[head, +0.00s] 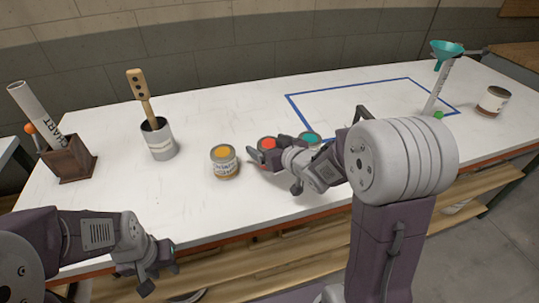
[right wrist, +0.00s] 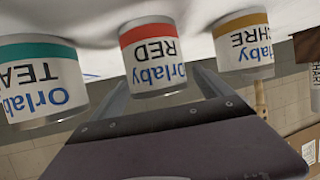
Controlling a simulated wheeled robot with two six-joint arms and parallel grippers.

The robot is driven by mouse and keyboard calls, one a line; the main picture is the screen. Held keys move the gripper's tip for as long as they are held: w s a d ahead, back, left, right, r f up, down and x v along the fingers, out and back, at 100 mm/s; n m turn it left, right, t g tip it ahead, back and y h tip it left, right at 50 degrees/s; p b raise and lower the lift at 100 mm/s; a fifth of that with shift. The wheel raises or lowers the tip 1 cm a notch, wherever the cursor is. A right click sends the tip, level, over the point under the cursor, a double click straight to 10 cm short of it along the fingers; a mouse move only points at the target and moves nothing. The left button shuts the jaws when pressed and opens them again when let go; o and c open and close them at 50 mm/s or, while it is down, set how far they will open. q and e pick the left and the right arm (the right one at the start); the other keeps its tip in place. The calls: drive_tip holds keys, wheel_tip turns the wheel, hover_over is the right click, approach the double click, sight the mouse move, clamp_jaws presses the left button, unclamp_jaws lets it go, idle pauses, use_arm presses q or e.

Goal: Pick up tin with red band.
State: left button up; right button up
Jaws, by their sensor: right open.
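The tin with the red band (head: 267,143) stands on the white table, its lower part hidden behind my right gripper in the head view. In the right wrist view the red-band tin (right wrist: 150,55) appears upside down in the middle, labelled "Orlaby RED". My right gripper (head: 272,164) is open and empty at the near side of this tin. Its two fingers (right wrist: 160,88) point toward the tin, one on each side in the picture; I cannot tell if they touch it. My left gripper (head: 152,268) hangs at the table's near edge; its jaws are unclear.
An ochre-band tin (head: 224,162) and a teal-band tin (head: 309,138) flank the red one closely. A pot with a brush (head: 159,142) and a brown box (head: 69,160) stand left. A blue-outlined area (head: 330,98), a funnel stand (head: 445,75) and another tin (head: 491,102) are right.

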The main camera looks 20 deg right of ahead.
drive_tip(key=x, duration=0.3)
drive_tip(key=shift+f, duration=0.15)
drive_tip(key=shift+s+d, duration=0.1)
drive_tip(key=shift+c, duration=1)
drive_tip(key=c, duration=1.4)
wheel_tip(320, 180, up, 10)
drive_tip(key=p, duration=0.4)
drive_tip(key=shift+r+p, duration=0.2)
drive_tip(key=shift+p, duration=0.2)
wheel_tip(320, 180, up, 8)
drive_tip(key=p, duration=0.8)
drive_tip(key=shift+r, duration=0.2)
